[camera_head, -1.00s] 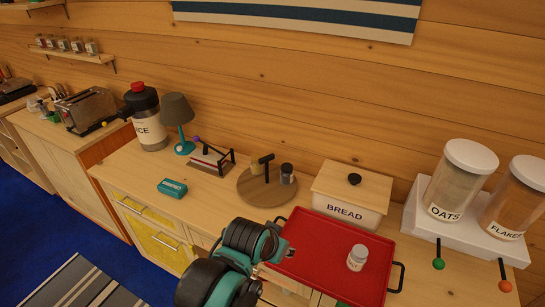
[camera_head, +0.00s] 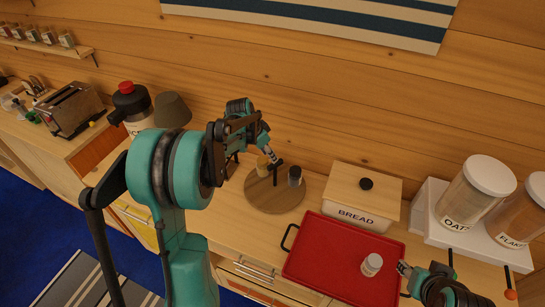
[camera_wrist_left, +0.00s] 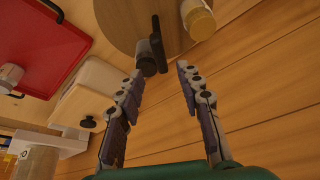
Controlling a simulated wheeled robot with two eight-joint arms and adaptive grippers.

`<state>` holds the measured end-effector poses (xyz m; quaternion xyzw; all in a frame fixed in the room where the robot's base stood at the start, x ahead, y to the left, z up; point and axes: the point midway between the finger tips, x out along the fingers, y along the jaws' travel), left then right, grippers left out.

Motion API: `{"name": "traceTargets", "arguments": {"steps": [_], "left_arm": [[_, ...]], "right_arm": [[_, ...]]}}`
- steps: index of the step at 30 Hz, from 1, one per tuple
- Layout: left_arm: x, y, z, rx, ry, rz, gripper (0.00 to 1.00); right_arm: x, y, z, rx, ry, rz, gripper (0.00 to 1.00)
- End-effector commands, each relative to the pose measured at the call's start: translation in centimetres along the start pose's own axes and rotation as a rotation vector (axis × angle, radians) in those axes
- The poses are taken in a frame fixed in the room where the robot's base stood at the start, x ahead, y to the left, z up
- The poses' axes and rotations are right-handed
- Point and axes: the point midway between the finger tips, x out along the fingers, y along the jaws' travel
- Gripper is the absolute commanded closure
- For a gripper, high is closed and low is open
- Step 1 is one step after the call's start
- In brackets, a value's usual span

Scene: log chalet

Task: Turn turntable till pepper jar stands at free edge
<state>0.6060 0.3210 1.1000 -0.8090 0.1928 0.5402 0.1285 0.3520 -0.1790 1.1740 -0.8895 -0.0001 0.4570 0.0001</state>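The turntable (camera_head: 262,203) is a round wooden disc on the counter; the left wrist view shows its edge (camera_wrist_left: 115,18). A dark grey jar (camera_head: 295,176) stands at its right side, with no readable label; it also shows in the left wrist view (camera_wrist_left: 146,62). A yellowish jar (camera_head: 262,164) stands toward the back, also in the left wrist view (camera_wrist_left: 199,22). A dark upright bar (camera_wrist_left: 157,38) rises from the disc. My left gripper (camera_wrist_left: 160,72) is open, its fingertips near the dark jar and bar, holding nothing. My right gripper (camera_head: 403,268) is beside the red tray; its finger opening is unclear.
A red tray (camera_head: 325,255) with a white jar (camera_head: 371,265) lies in front of the bread box (camera_head: 355,212). Oats (camera_head: 473,197) and flakes (camera_head: 520,220) canisters stand on a white stand at right. A lamp (camera_head: 173,110) and dispenser (camera_head: 131,105) stand left, partly behind my arm.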

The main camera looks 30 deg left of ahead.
Motion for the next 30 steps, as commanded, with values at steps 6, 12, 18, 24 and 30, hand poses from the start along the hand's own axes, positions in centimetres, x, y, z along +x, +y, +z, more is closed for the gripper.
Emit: {"name": "traceTargets", "arguments": {"steps": [6, 12, 18, 24, 30], "left_arm": [[3.9, 0.0, 0.0, 0.001, 0.000, -0.001, 0.64], [6.1, 0.0, 0.0, -0.001, 0.000, -0.002, 0.64], [6.5, 0.0, 0.0, -0.001, 0.000, -0.002, 0.64], [6.5, 0.0, 0.0, -0.001, 0.000, -0.002, 0.80], [6.5, 0.0, 0.0, -0.001, 0.000, -0.002, 1.00]], "right_arm": [[0.6, 0.0, 0.4, 0.000, 0.000, 0.000, 0.60], [0.8, 0.0, 0.6, 0.000, 0.000, 0.000, 0.60], [0.8, 0.0, 0.6, 0.000, 0.000, 0.000, 0.60], [0.8, 0.0, 0.6, 0.000, 0.000, 0.000, 0.60], [0.8, 0.0, 0.6, 0.000, 0.000, 0.000, 0.60]]}}
